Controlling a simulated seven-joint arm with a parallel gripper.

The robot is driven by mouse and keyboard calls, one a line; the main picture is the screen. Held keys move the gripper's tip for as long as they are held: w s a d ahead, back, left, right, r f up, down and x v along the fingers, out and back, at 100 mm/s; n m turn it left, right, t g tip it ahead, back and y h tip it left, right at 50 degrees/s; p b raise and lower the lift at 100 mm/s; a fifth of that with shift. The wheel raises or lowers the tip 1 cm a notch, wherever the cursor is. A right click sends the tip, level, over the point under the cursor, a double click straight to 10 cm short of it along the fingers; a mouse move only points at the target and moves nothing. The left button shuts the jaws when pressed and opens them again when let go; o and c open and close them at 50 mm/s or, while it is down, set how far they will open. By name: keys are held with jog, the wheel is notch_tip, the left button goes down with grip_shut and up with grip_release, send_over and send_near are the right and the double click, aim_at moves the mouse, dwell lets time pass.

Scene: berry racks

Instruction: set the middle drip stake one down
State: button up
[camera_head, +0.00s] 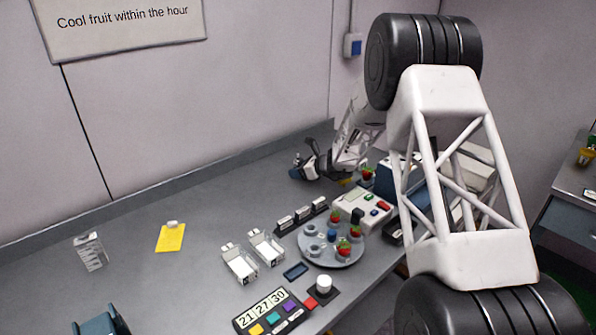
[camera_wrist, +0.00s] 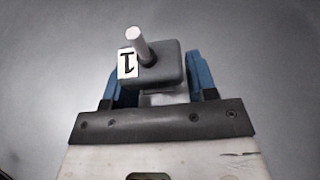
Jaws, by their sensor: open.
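The jaws are open, with a visible gap on the block's right side. I cannot tell whether the left finger touches it. In the head view my gripper (camera_head: 300,172) is low over the back of the bench. The block there is too small to make out clearly.
A round grey plate (camera_head: 314,258) carries strawberries (camera_head: 343,247). A yellow card (camera_head: 171,238) lies left. The bench's back left is clear.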

jog(key=shift+v, duration=3.8)
jog(key=shift+s+r, duration=0.3)
jog(key=shift+r, duration=0.1)
jog(key=s+d+r+n+g+h, duration=0.25)
jog(key=s+r+n, duration=0.5)
jog(key=s, duration=0.65)
jog(key=s+d+r+n+g+h, duration=0.15)
jog(key=s+d+r+n, duration=0.25)
jog(key=s+r, duration=0.8)
jog(key=s+d+n+h, duration=0.2)
jog(key=s+d+n, duration=0.1)
jog(key=s, duration=0.8)
jog(key=s+d+n+t+h, duration=0.1)
jog(key=s+d+n+h, duration=0.2)
jog(key=s, duration=0.9)
jog(key=s+d+n+h, duration=0.3)
jog(key=s+d, duration=0.3)
jog(key=s, duration=0.6)
jog(key=shift+d+f+n, duration=0.35)
jog(key=shift+n, duration=0.5)
